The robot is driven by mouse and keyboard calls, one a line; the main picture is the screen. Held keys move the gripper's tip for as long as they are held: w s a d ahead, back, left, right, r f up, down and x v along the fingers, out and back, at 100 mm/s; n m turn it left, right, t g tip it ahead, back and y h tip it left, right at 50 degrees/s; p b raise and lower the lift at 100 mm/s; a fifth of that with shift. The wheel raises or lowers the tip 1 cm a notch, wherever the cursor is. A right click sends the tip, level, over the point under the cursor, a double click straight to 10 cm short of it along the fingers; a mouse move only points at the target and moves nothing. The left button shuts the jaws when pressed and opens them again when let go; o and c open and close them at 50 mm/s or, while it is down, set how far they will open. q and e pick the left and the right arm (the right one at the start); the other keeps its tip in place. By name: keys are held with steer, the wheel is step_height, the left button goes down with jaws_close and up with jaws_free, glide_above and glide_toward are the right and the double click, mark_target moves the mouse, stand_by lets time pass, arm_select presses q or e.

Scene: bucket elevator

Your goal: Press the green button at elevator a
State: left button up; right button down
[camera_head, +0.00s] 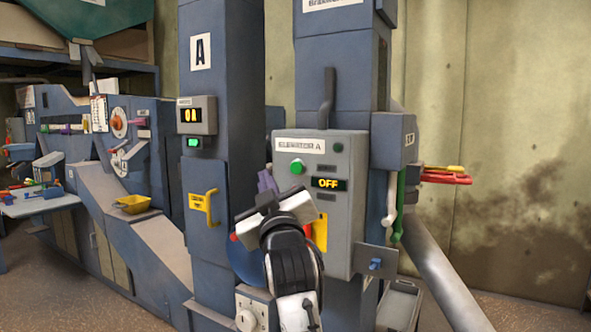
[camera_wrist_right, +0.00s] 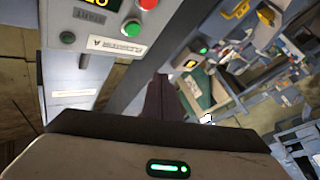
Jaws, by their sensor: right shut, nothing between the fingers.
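The grey panel labelled "ELEVATOR A" (camera_head: 353,222) is on a blue column in the head view. Its green button (camera_head: 297,167) is at the upper left, below the label. The display (camera_head: 328,184) reads "OFF". My right gripper (camera_head: 266,181) is shut and empty, just left of the panel's edge and slightly below the green button, apart from it in the picture. Its body hides the panel's lower left. In the right wrist view the shut fingers (camera_wrist_right: 158,97) are in the middle, with the green button (camera_wrist_right: 131,28) above left and a red button (camera_wrist_right: 148,3) beyond it. My left gripper is out of view.
A column marked "A" (camera_head: 232,90) with a small lit display (camera_head: 197,115) stands left of the panel. A yellow handle (camera_head: 203,208) is below. A grey pipe (camera_head: 445,275) slants at the right. Red-handled tools (camera_head: 445,178) stick out right of the column.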

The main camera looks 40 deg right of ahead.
mark_target(296, 168)
steer(key=shift+d, duration=0.1)
steer(key=shift+w+d, duration=0.55)
steer(key=shift+d, duration=0.75)
steer(key=shift+w+d, duration=0.6)
steer(key=shift+d, duration=0.75)
steer(key=shift+w+d, duration=0.55)
steer(key=shift+d, duration=0.75)
steer(key=shift+d+p, duration=0.1)
steer(key=shift+p, duration=0.25)
steer(key=shift+w+d, duration=0.15)
steer(key=shift+d, duration=0.15)
